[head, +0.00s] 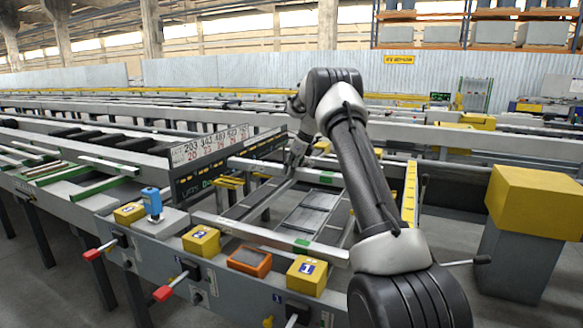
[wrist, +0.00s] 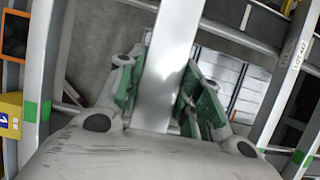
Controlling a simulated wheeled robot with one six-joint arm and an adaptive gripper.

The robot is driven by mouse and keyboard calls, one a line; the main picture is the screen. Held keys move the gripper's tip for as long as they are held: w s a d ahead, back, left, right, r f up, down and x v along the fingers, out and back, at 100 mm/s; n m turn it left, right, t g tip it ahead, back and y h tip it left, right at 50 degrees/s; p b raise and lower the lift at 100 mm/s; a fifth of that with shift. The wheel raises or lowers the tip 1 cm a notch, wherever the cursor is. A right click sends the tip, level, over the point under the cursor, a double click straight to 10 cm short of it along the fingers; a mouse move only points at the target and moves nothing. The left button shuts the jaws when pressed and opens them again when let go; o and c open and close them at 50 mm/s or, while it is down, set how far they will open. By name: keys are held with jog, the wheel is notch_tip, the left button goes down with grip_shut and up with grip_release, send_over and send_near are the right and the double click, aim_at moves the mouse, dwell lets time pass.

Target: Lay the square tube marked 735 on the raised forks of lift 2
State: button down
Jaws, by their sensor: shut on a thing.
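My gripper (head: 297,152) is over the runout frame, beyond the front panel. In the wrist view its green-padded fingers (wrist: 163,95) are shut on a pale grey square tube (wrist: 172,55), which runs away from the palm toward the top of the picture. No number can be read on the tube. In the head view a grey bar (head: 268,198) slopes down left from the gripper; I cannot tell if it is the held tube. The yellow block marked 2 (head: 201,241) is on the front panel. Small yellow parts (head: 230,183) show behind it; I cannot tell whether they are raised forks.
A yellow block marked 1 (head: 307,275), an orange-framed panel (head: 249,261) and red-handled levers (head: 163,293) line the front. A number board (head: 210,147) stands left of the gripper. Green-marked bars (head: 90,183) lie at left. A yellow-topped grey cabinet (head: 520,250) stands at right.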

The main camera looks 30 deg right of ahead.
aim_at(300, 169)
notch_tip(300, 169, down, 8)
dwell(0.7)
jog(key=c, duration=0.9)
grip_release()
jog(key=shift+f, duration=0.1)
jog(key=v, duration=1.2)
